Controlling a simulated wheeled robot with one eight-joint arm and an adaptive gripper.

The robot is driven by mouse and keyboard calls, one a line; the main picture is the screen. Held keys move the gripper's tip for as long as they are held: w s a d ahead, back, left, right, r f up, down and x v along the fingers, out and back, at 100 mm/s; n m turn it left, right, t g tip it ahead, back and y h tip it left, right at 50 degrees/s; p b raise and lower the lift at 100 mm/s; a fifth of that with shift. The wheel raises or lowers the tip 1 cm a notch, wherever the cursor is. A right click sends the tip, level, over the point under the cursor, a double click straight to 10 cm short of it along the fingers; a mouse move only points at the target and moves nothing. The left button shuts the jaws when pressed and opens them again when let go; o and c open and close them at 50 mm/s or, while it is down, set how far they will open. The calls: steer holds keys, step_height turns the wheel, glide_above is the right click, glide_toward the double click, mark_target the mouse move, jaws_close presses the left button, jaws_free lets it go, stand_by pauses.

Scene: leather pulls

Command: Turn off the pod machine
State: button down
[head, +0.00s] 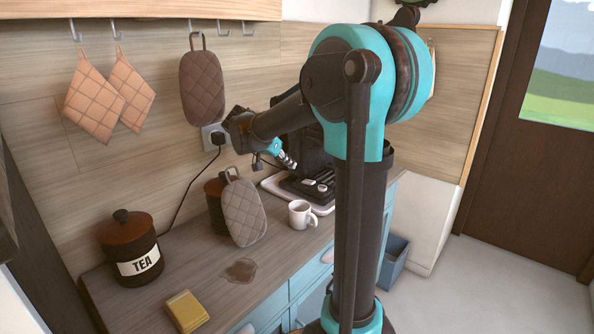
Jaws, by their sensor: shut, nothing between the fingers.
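The pod machine (312,149) is a black appliance on the counter against the back wall. My arm hides much of its right and upper part. Its dark base (306,187) with lighter details shows low in front. My gripper (291,164) is at the machine's left front, above the base, and looks shut and empty. I cannot tell whether it touches the machine. The power switch and any lit indicator cannot be made out.
A white mug (301,214) stands in front of the machine. An oven mitt (243,212) leans on a dark canister (215,201) to the left. A tea canister (130,248), a brown spill (240,270) and a yellow sponge (186,311) are further left. A plug (217,138) is on the wall.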

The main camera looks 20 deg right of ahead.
steer(key=shift+v, duration=0.85)
steer(key=shift+r, duration=0.1)
steer(key=r, duration=0.1)
steer(key=d+r, duration=0.1)
steer(key=shift+w+r, duration=0.2)
steer(key=shift+r, duration=0.1)
glide_above(309, 182)
steer(key=a, duration=0.1)
step_height(309, 182, down, 7)
steer(key=shift+a+f, duration=0.1)
steer(key=f, duration=0.3)
steer(key=shift+s, duration=0.25)
steer(key=shift+s+f, duration=0.1)
steer(key=shift+f, duration=0.25)
